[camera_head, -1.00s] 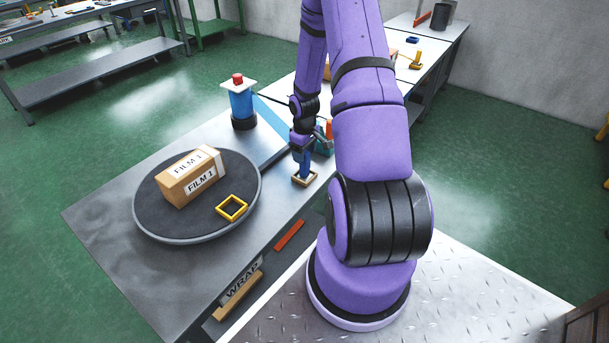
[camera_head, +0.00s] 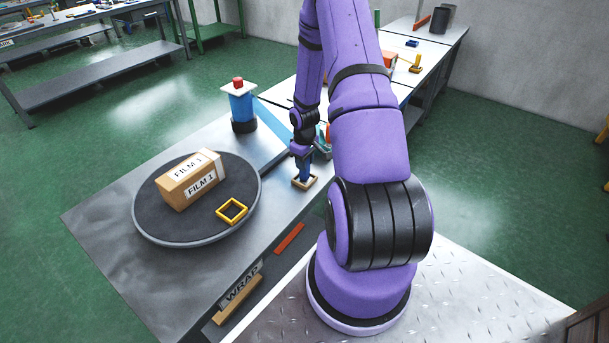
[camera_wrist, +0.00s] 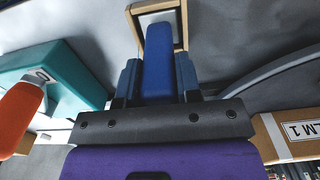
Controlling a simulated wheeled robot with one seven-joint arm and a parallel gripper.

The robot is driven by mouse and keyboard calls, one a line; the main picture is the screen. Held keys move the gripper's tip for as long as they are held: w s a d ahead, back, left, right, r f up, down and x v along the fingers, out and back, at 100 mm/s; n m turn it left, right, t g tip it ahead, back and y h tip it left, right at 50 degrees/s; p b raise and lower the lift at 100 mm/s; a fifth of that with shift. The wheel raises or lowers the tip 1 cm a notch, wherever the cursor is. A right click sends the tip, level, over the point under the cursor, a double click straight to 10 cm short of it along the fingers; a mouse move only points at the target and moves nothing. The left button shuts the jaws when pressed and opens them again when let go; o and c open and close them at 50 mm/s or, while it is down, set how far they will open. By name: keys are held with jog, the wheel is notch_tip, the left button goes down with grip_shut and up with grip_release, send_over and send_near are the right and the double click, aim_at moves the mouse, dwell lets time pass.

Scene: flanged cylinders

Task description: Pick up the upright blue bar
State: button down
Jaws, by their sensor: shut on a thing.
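The blue bar (camera_wrist: 158,60) is upright between the two fingers of my gripper (camera_wrist: 158,75) in the wrist view. In the head view the blue bar (camera_head: 305,171) stands at the small tan square frame (camera_head: 305,183) near the table's right edge. My gripper (camera_head: 303,154) is above it and shut on its upper part. In the wrist view the tan frame (camera_wrist: 184,24) surrounds the bar's far end. I cannot tell whether the bar's lower end touches the table.
A round dark turntable (camera_head: 150,222) holds a FILM 1 box (camera_head: 188,182) and a yellow square frame (camera_head: 232,210). A blue cylinder with a red top (camera_head: 241,106) stands behind. A teal block (camera_wrist: 60,80) and an orange piece (camera_wrist: 18,115) are close beside my gripper.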

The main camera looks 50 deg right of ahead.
jog(key=shift+r, duration=0.1)
jog(key=shift+r, duration=0.55)
jog(key=r, duration=0.1)
jog(key=w+r, duration=0.1)
jog(key=shift+w+a+r, duration=0.15)
jog(key=shift+r, duration=0.15)
jog(key=w+a+r, duration=0.1)
jog(key=w+a, duration=0.1)
jog(key=w, duration=1.2)
jog(key=shift+w+a, duration=0.25)
jog(key=shift+a, duration=0.15)
jog(key=shift+r, duration=0.15)
